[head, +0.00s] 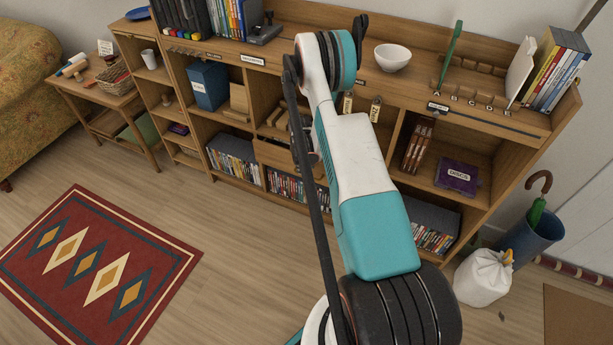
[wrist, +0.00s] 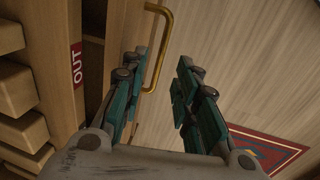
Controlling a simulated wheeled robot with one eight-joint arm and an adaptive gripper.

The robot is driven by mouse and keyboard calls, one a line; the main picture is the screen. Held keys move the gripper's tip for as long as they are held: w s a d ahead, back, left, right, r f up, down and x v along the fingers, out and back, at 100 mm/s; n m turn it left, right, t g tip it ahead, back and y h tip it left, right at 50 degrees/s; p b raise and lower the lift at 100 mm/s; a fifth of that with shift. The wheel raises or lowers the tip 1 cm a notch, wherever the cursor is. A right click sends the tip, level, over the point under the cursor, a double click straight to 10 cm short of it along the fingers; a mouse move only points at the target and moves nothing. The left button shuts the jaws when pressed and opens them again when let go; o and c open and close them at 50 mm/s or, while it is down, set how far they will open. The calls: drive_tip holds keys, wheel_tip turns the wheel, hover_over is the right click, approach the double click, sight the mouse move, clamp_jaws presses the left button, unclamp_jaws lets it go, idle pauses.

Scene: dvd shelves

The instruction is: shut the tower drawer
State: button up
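In the wrist view a curved brass handle (wrist: 163,45) stands out from a shaded wooden front (wrist: 127,24), which I take for the drawer's front. A dark gap shows beside it. How far the drawer stands out is not clear. My gripper (wrist: 158,88) is open, its two teal-padded fingers apart with nothing between them. The handle's lower end is close to the left finger; I cannot tell whether they touch. In the head view my arm hides most of my gripper and part of a wooden drawer-like front (head: 275,152) in the shelf unit.
A red OUT label (wrist: 77,62) is on the wood left of the gripper. The long shelf unit (head: 390,95) holds boxes, discs and a white bowl (head: 392,57). A white bag (head: 484,278) and a blue umbrella bin (head: 530,240) stand right. The floor around the red rug (head: 95,260) is clear.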

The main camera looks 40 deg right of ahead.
drive_tip(key=shift+w+d+f+b, duration=0.1)
drive_tip(key=shift+d+f+b, duration=0.1)
drive_tip(key=shift+f, duration=0.55)
drive_tip(key=shift+d+f+b, duration=0.1)
drive_tip(key=shift+f+b, duration=0.1)
drive_tip(key=shift+f, duration=0.5)
drive_tip(key=shift+w+d+f+b, duration=0.1)
drive_tip(key=shift+f+b, duration=0.1)
drive_tip(key=shift+f, duration=0.55)
clamp_jaws()
